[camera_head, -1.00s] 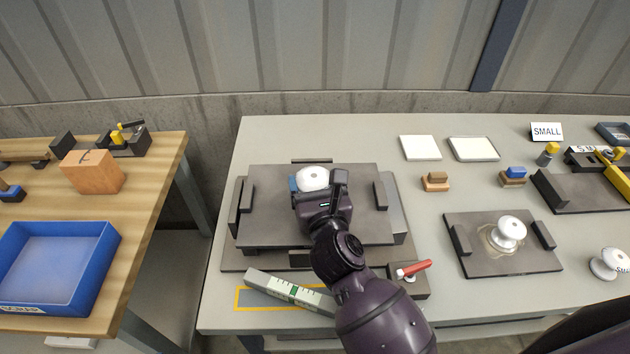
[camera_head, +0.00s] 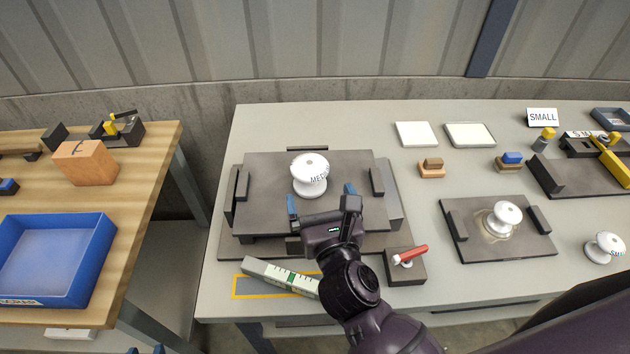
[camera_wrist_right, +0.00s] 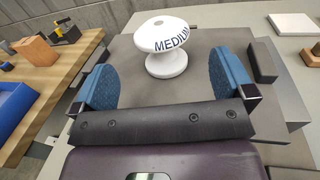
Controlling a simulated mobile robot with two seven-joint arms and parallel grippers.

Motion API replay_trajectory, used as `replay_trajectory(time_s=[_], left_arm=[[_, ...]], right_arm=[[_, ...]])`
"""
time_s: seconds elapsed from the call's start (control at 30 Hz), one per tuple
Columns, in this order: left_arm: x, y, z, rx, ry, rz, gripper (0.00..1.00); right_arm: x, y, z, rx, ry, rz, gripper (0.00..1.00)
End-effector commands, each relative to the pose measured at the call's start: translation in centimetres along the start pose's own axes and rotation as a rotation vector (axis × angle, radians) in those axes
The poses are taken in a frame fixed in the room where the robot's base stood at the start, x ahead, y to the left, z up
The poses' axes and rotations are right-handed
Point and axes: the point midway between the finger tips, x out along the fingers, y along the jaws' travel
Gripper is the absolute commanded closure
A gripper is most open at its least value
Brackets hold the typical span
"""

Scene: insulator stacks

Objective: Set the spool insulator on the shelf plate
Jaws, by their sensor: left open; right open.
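The white spool insulator (camera_head: 309,176), lettered MEDIUM, stands upright on the dark raised shelf plate (camera_head: 265,215). In the right wrist view the spool (camera_wrist_right: 163,46) stands just beyond the fingertips, on the plate's bare surface. My right gripper (camera_head: 321,199) is open and empty on the near side of the spool, apart from it. Its two blue finger pads (camera_wrist_right: 166,82) are spread wide in the right wrist view, with nothing between them. Only the blue fingertips of my left gripper (camera_head: 145,350) show at the bottom edge, apart from each other.
A level bar (camera_head: 280,278) and a red-handled clamp block (camera_head: 406,264) lie in front of the plate. Small white spools (camera_head: 504,218) stand to the right, one on a dark plate. A blue bin (camera_head: 55,258) and an orange block (camera_head: 84,163) are on the left wooden table.

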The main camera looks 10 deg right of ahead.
Motion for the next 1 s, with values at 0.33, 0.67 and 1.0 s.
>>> replay_trajectory(time_s=[0.33, 0.67, 1.0], left_arm=[[0.2, 0.1, 0.8, 0.000, -0.010, 0.001, 0.57], [0.3, 0.1, 0.8, 0.000, -0.009, 0.001, 0.57], [0.5, 0.1, 0.5, 0.001, -0.003, 0.002, 0.57]], right_arm=[[-3.7, 0.0, -0.1, 0.000, 0.000, 0.000, 0.00], [-4.1, 0.0, 0.1, 0.000, -0.001, 0.001, 0.00], [-4.1, 0.0, 0.0, 0.000, -0.001, 0.000, 0.00]])
